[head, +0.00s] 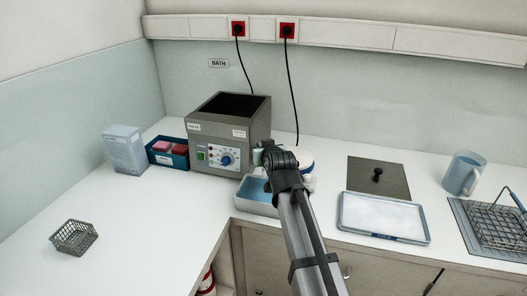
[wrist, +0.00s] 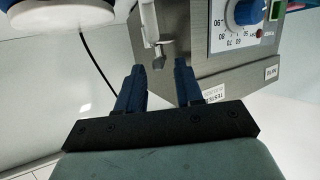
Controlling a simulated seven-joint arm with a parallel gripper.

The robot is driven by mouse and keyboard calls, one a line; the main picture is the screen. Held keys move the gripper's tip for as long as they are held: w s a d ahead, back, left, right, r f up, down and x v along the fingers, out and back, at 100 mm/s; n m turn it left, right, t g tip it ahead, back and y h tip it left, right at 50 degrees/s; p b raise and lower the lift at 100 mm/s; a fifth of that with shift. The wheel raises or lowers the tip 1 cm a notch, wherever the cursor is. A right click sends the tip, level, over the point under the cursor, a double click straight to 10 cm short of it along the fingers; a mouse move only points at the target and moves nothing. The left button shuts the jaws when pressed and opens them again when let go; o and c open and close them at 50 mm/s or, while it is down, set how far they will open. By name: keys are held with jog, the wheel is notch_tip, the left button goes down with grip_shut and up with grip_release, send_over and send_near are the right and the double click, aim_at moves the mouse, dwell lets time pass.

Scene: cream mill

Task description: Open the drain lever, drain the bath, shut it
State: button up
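The bath (head: 229,118) is a grey box with a dark open top on the counter, with a dial and green switch on its front. In the wrist view the bath's side (wrist: 195,50) and dial panel show at the top right. A pale metal lever (wrist: 157,50) projects beside the bath there. My gripper (wrist: 160,72) is open, with its two blue fingers apart and the lever's tip just ahead, between them in the picture. Contact cannot be told. In the head view my arm hides the lever and most of my gripper. A blue-lined basin (head: 252,195) stands below, partly hidden.
A round white device (head: 306,160) stands right of my arm. A dark lid (head: 378,179), a white tray (head: 384,215), a mug (head: 464,174) and a wire basket (head: 497,230) lie further right. A box (head: 125,150) and a blue rack (head: 166,154) stand left. The front-left counter is mostly clear.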

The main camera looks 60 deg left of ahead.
grip_shut()
jog(key=shift+s, duration=0.15)
jog(key=shift+s+a+f+m+t+h, duration=0.1)
jog(key=shift+s+a+m+t+h, duration=0.1)
jog(key=shift+s+m+t+h, duration=0.4)
jog(key=shift+s+a+r+m+t+h, duration=0.1)
jog(key=shift+s+a+m+t+h, duration=0.1)
jog(key=shift+m+t, duration=0.65)
jog(key=shift+s+a+f+m+t+h, duration=0.1)
jog(key=shift+s+a+m+t+h, duration=0.2)
jog(key=shift+m+t, duration=0.45)
jog(key=shift+d, duration=0.1)
jog(key=shift+o, duration=0.4)
grip_release()
